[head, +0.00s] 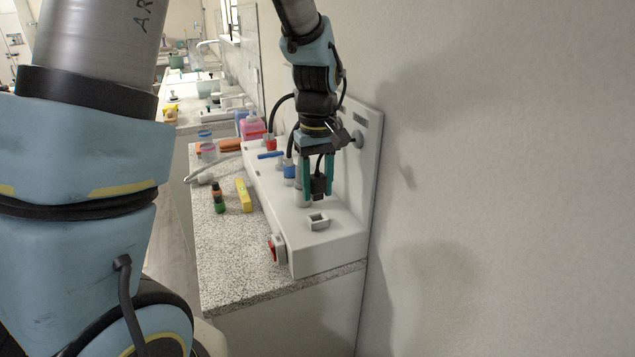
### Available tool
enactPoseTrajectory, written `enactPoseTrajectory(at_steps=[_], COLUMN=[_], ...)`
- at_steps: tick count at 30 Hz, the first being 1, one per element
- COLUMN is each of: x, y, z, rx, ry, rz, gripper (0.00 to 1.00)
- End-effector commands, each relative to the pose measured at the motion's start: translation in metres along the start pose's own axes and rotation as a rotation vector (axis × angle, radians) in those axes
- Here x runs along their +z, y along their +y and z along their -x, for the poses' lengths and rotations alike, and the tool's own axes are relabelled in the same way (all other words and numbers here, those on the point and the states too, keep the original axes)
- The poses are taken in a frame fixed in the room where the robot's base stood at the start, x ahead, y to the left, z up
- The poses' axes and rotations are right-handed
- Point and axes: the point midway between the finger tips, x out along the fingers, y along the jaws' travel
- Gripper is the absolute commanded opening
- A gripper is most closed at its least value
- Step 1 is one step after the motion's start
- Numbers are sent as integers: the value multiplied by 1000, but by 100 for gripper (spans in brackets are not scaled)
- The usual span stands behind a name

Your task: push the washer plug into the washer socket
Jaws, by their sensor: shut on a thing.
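The washer plug (319,184) is a small black block with a dark cable running up from it. My gripper (318,190) points down and is shut on it, with a teal finger on each side. The washer socket (318,222) looks to be the raised grey square with a dark opening on top of the light grey unit (345,240). The plug shows just above and behind the socket in the head view, apart from it. The exact height gap cannot be told from this one view. The plug's lower end is partly hidden by the fingers.
A red switch (273,249) sits on the unit's near left corner. Behind my gripper are blue (290,171) and red (270,143) fittings with hoses. A yellow piece (243,195) and a small dark bottle (218,198) stand on the speckled counter (225,260). A wall is close at right.

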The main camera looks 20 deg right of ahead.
Motion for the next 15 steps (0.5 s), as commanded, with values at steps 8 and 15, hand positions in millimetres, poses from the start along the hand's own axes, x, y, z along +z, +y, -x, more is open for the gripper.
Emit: enactPoseTrajectory(at_steps=[8, 15], x=[0, 0], y=[0, 0], z=[-29, -37], rx=[0, 1], ry=[0, 1], rz=[0, 0], gripper=[0, 0])
